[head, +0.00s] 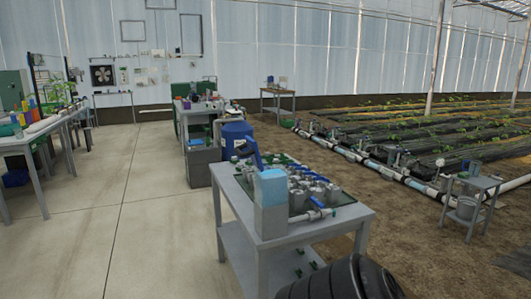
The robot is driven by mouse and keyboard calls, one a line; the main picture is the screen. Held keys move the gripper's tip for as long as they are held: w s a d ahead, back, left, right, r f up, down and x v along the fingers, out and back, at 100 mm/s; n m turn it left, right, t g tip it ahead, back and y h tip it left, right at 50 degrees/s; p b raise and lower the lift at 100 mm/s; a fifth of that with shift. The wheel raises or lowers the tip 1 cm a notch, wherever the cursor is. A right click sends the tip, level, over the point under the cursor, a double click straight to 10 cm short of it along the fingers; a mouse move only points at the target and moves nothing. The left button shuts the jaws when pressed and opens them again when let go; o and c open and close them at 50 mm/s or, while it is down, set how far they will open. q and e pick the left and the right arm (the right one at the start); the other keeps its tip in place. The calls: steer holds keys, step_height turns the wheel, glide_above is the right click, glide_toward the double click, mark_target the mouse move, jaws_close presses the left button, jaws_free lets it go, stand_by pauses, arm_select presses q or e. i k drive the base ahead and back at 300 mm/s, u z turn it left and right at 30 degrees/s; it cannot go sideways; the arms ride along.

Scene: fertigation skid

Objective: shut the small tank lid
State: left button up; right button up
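A blue tank (233,129) stands behind the grey skid table, near the middle of the view. A slanted darker blue piece (254,153) rises at its right front; it may be a raised lid, but I cannot tell at this size. The table and the things on it hide the tank's lower part. Neither of my grippers is in view.
A grey two-shelf table (344,217) carries a light blue and grey box (271,203) and several grey canisters with blue-handled pipework. A bench (32,139) stands left; the concrete floor (130,210) between is clear.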

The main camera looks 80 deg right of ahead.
mark_target(253, 151)
steer(key=z, duration=2.45)
steer(key=i, duration=1.65)
